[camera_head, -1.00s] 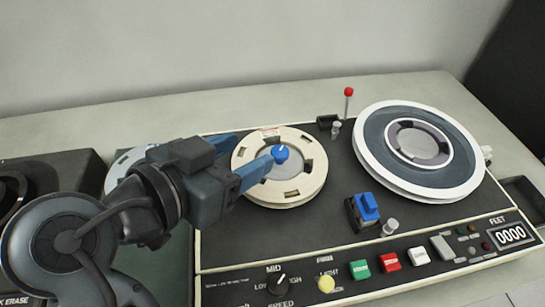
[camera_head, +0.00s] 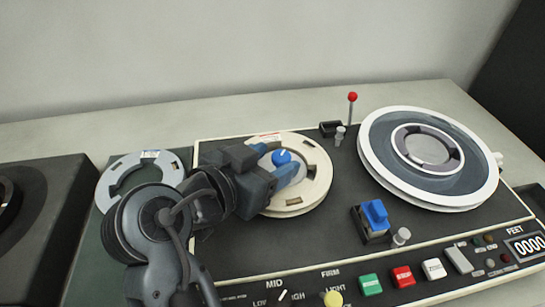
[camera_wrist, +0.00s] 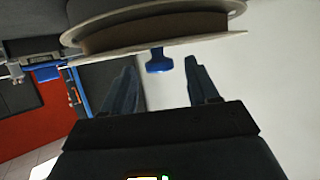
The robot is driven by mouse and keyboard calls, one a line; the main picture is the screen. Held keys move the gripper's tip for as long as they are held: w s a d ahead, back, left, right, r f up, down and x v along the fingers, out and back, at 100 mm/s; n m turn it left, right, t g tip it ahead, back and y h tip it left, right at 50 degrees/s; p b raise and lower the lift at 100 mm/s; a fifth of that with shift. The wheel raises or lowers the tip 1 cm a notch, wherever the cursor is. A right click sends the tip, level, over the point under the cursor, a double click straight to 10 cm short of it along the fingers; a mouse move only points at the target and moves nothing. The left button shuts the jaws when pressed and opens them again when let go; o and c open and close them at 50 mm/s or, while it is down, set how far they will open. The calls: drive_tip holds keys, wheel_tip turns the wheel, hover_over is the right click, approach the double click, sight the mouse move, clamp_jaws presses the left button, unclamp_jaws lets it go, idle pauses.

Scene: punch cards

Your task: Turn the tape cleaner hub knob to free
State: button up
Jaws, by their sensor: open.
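The tape cleaner (camera_head: 300,235) is a dark deck with a cream edge. Its blue hub knob (camera_head: 282,157), with a white pointer mark, sits at the centre of the cream left reel (camera_head: 318,168). In the wrist view the knob (camera_wrist: 159,62) stands out from the reel (camera_wrist: 150,38), beyond and between the fingertips. My gripper (camera_wrist: 160,75) is open, with blue fingers spread and nothing between them. In the head view my gripper (camera_head: 282,166) is over the reel's left part, its fingers close to the knob; I cannot tell whether they touch it. The wrist hides part of the reel.
A large white-rimmed reel (camera_head: 370,150) is at right. A red-topped lever (camera_head: 352,97) stands at the back and a blue block (camera_head: 375,214) in the middle. Several coloured buttons (camera_head: 403,276) line the front. A loose grey ring (camera_head: 112,178) lies at left.

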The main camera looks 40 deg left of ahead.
drive_tip(key=shift+w+f, duration=0.15)
drive_tip(key=shift+w, duration=0.15)
drive_tip(key=shift+c, duration=0.4)
drive_tip(key=c, duration=0.9)
